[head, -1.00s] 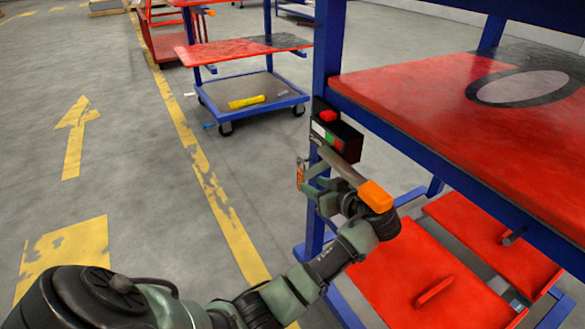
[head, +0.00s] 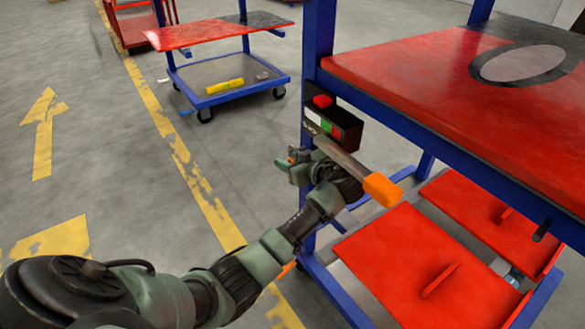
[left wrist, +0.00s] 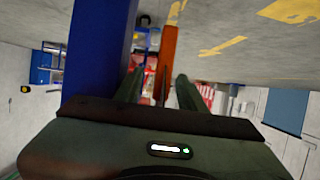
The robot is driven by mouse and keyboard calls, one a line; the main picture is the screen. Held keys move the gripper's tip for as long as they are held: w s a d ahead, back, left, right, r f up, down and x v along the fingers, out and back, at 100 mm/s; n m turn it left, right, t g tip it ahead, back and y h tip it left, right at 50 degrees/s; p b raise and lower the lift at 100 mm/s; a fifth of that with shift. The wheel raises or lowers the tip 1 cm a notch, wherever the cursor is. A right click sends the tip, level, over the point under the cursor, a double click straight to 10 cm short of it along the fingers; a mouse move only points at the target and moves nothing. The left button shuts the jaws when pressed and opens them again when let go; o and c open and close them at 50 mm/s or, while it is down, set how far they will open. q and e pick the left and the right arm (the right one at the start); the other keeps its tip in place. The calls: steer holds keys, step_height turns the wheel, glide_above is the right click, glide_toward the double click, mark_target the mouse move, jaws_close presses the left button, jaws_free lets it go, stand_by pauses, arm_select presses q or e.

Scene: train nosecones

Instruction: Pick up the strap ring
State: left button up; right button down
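I cannot clearly make out the strap ring itself. An orange strip, perhaps its strap, shows in the left wrist view (left wrist: 168,50), running between the two dark fingers with gaps beside it. My left gripper (head: 289,168) is beside the blue post, just below the control box. In the left wrist view the gripper (left wrist: 158,88) looks open. A small orange patch shows at its fingers in the head view, and another piece of orange shows under my left forearm (head: 288,268). My right gripper is not in view.
The control box (head: 333,124) is fixed to the blue post (head: 318,55). A grey bar with an orange end (head: 382,189) lies close to my left wrist. The red tabletop (head: 420,90) and lower red shelf (head: 400,265) are on the right. Floor to the left is clear.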

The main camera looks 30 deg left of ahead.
arm_select(q)
steer(key=shift+w+a+f, duration=0.25)
steer(key=shift+a, duration=0.3)
jaws_close()
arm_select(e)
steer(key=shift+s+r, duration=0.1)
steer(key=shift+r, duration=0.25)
arm_select(q)
steer(key=shift+r, duration=0.1)
